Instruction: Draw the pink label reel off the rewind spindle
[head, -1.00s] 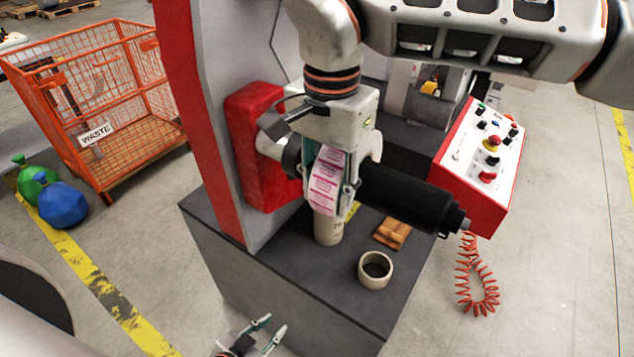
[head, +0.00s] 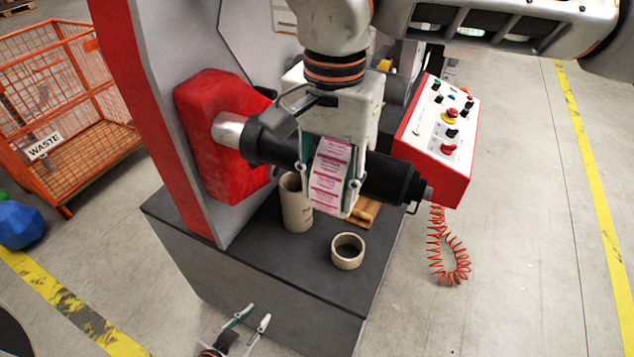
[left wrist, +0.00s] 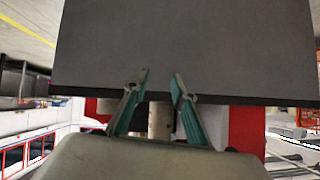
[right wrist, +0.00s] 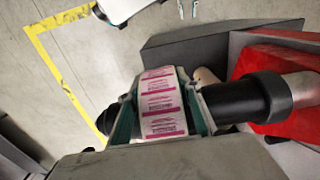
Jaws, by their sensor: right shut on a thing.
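The pink label reel (head: 331,172), white with pink printed labels, sits around the black rewind spindle (head: 388,177), about midway along it. My right gripper (head: 328,190) is shut on the reel from above, one finger on each side face. The right wrist view shows the reel (right wrist: 163,103) between the fingers (right wrist: 163,118), with black spindle (right wrist: 240,101) on both sides of it. The spindle's free end points right. My left gripper (head: 252,317) is low in front of the machine base, open and empty; its spread fingers show in the left wrist view (left wrist: 162,78).
On the dark machine base (head: 240,245) stand a cardboard tube (head: 295,205) below the spindle and a short core ring (head: 347,251). A wooden piece (head: 364,213) lies behind them. A control box (head: 440,135) with a red coiled cable (head: 452,262) is at right. Left is a red housing (head: 205,120).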

